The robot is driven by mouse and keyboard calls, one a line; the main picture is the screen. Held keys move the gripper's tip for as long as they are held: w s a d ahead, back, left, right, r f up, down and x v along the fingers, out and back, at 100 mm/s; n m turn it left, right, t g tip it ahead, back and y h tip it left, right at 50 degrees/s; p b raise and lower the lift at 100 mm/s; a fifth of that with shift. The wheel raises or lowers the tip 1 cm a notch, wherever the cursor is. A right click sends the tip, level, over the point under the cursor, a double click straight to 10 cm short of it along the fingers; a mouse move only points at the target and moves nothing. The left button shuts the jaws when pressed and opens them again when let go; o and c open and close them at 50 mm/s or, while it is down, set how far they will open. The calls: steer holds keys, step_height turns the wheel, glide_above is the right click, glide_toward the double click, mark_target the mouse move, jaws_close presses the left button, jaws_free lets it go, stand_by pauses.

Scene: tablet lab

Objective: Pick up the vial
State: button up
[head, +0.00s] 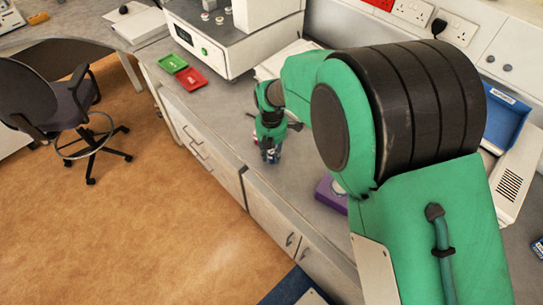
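My gripper (270,156) points down over the grey counter (220,112), close to its front edge. It is small and dark in this view, and I cannot tell whether its fingers are open or shut. Small light and reddish spots show at the fingertips, too small to identify. I cannot make out a vial clearly. My green and black arm covers much of the counter's middle and right.
A green tray (173,63) and a red tray (191,79) lie left of a white instrument (225,50). A purple box (331,194) sits right of my gripper, partly behind my arm. A blue tray (506,113) is at right. A chair (62,105) stands on the floor.

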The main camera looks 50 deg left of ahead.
jaws_close()
steer(key=shift+r, duration=0.1)
steer(key=shift+r, duration=0.35)
step_height(320, 180, up, 3)
steer(key=shift+r+p, duration=0.1)
steer(key=shift+p, duration=0.3)
steer(key=s+d+r+p, duration=0.1)
steer(key=s+d, duration=0.7)
steer(key=d, duration=0.5)
steer(key=shift+d, duration=0.4)
